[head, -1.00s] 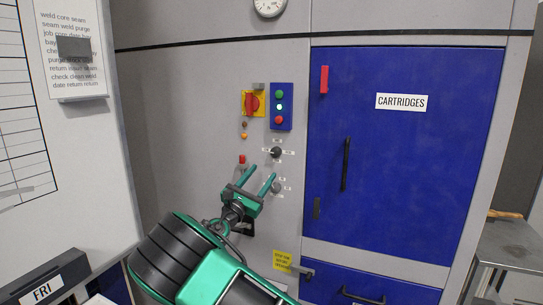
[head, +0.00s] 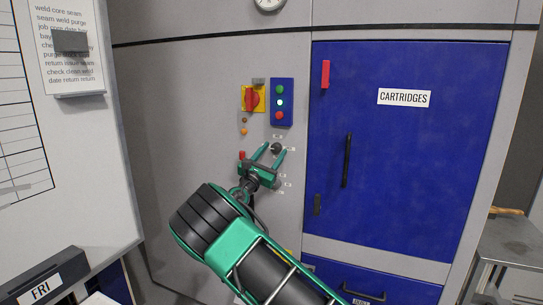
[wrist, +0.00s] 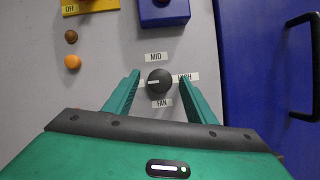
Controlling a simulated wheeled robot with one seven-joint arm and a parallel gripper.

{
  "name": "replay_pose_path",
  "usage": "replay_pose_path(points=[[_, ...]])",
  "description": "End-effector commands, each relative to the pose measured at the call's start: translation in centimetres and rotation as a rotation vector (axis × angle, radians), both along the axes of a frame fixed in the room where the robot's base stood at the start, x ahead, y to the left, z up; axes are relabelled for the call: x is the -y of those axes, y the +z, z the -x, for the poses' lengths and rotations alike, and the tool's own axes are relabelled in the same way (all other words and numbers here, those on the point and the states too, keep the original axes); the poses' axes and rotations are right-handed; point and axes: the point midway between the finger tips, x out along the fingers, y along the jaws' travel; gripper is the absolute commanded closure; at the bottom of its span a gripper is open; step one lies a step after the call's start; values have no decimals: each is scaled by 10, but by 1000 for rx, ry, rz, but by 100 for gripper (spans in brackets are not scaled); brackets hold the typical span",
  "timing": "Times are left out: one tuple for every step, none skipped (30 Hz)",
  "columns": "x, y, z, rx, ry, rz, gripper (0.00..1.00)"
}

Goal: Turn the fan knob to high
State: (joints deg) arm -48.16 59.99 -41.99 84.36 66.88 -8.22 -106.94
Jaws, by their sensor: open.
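The fan knob (wrist: 159,81) is a round black knob on the grey panel, with labels MID above, FAN below and HIGH at its right in the wrist view. Its white pointer line points left, toward a label mostly hidden by my left finger. The knob also shows in the head view (head: 276,148), between my fingertips. My gripper (wrist: 160,88) is open, with one green finger on each side of the knob. I see gaps between knob and fingers; I cannot tell how deep the fingertips reach. The right finger partly covers the HIGH label.
Above the knob is a blue box with green, white and red buttons (head: 281,102). A red switch on a yellow plate (head: 252,98) is left of it. A second knob below is mostly hidden by my gripper. The blue CARTRIDGES door (head: 405,150) with black handle (head: 347,160) stands right.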

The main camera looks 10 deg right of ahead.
Motion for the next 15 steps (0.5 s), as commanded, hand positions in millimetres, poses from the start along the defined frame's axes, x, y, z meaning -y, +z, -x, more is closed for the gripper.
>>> replay_pose_path(points=[[0,0,-1,0,0,0,50],[0,0,-1,0,1,0,50],[0,0,-1,0,1,0,50],[0,1,-1,0,1,0,50],[0,0,-1,0,1,0,50],[0,1,-1,0,1,0,50],[0,0,-1,0,1,0,50],[0,0,-1,0,1,0,50],[0,0,-1,0,1,0,59],[0,0,-1,1,1,0,66],[0,0,-1,1,1,0,73],[0,0,-1,1,1,0,83],[0,1,-1,1,1,0,90],[0,0,-1,1,1,0,91],[0,1,-1,1,1,0,91]])
